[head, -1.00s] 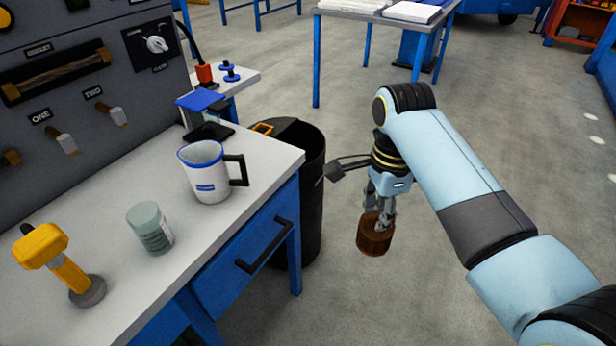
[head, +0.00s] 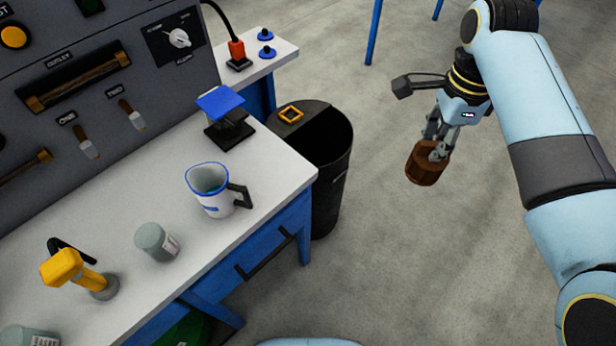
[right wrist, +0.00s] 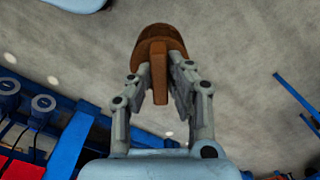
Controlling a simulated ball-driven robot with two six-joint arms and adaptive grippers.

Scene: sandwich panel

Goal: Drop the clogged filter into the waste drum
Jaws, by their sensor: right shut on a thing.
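A brown, round filter (head: 423,169) is held in my right gripper (head: 436,148) over open floor in the head view. In the right wrist view the right gripper (right wrist: 160,85) is shut on the upright tab of the filter (right wrist: 159,45). The black waste drum (head: 331,172) stands to the left of the filter, beside the workbench. Its top is partly covered, with a dark opening on the right side and an orange square ring (head: 291,114) on the lid part. The filter is apart from the drum. My left gripper is not in view.
The white-topped bench (head: 262,188) at left carries a white pitcher (head: 213,190), a grey-green jar (head: 156,242), a yellow tool (head: 78,272) and a blue-topped stand (head: 225,112). A grey control panel (head: 100,75) stands behind. The floor between drum and right arm is clear.

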